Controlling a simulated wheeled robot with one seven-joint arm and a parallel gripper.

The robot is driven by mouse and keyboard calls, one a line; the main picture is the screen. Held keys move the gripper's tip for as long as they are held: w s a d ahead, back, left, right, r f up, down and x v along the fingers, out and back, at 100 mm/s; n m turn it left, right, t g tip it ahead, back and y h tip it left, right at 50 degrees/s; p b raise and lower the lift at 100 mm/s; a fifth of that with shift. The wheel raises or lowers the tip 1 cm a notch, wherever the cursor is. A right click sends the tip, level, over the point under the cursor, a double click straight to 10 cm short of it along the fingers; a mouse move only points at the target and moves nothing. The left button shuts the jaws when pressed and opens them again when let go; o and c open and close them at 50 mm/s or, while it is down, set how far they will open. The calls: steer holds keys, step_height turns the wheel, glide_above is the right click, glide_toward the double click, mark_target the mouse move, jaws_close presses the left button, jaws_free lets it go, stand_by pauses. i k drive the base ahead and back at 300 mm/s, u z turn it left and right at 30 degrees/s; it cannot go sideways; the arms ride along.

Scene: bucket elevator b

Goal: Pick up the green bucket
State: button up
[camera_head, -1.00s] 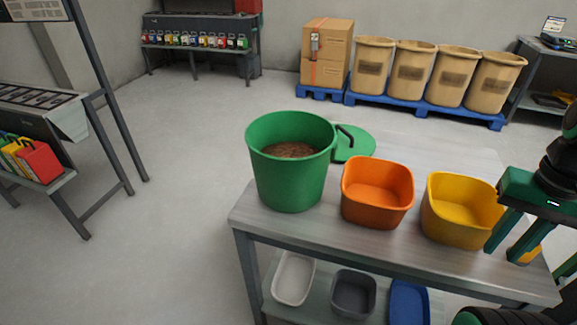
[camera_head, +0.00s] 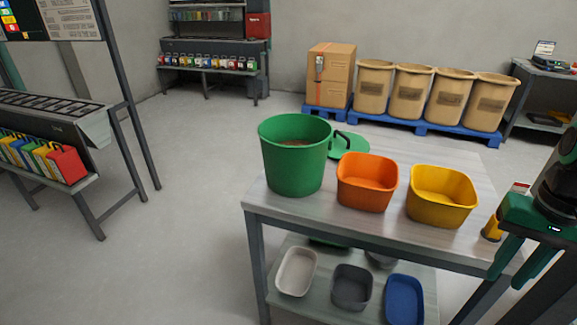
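The green bucket (camera_head: 293,168) stands upright on the near left part of the grey table (camera_head: 350,222), with brown contents just showing inside its rim. A green lid (camera_head: 349,146) with a dark handle lies on the table behind it to the right. My gripper (camera_head: 507,280) is at the right edge of the view, beside the table's right front corner. Its two green fingers are apart with nothing seen between them, so it is open. It is well away from the bucket, with the orange and yellow bins between them.
An orange bin (camera_head: 366,184) and a yellow bin (camera_head: 441,200) stand right of the bucket. A yellow object (camera_head: 491,229) stands near my gripper. White, grey and blue bins sit on the lower shelf (camera_head: 330,305). The floor (camera_head: 190,235) left of the table is clear.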

mark_target(295, 147)
steer(key=u, duration=1.1)
steer(key=i, duration=0.45)
steer(key=z, duration=0.15)
